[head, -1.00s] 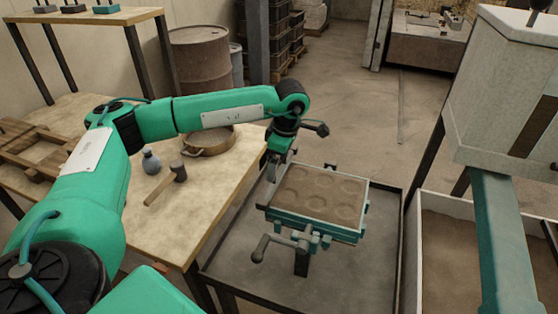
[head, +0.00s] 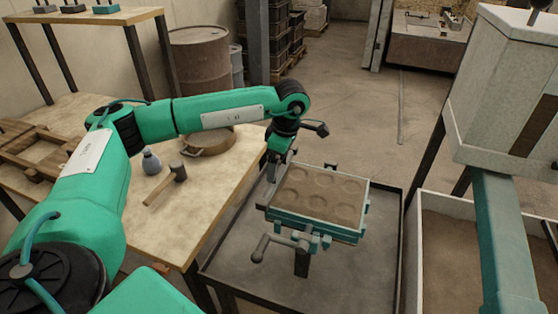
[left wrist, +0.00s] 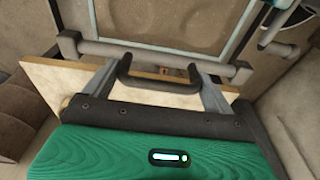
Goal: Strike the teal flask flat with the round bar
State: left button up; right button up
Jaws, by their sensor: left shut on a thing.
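The teal flask (head: 318,230) is a shallow square frame on a stand right of the wooden table. It is filled with brown sand (head: 320,191) that has several round hollows in its face. My left gripper (head: 274,172) is at the flask's left edge, pointing down. In the left wrist view its fingers (left wrist: 158,90) are shut on the dark handle of the grey round bar (left wrist: 150,53). The bar lies along the near rim of the flask in that view; whether it touches the rim I cannot tell. My right gripper is not in view.
The wooden table (head: 215,190) holds a mallet (head: 177,171), a grey-blue bottle (head: 151,162) and a round pan (head: 208,142). A dark tray (head: 350,270) lies below the flask. A sand bin (head: 450,265) and a pale machine (head: 505,90) stand at right.

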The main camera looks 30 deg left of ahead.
pick_arm(q)
jog(key=shift+f, duration=0.3)
jog(key=shift+s+a+f+b, duration=0.15)
jog(key=shift+f+b, duration=0.25)
jog(key=shift+b, duration=0.1)
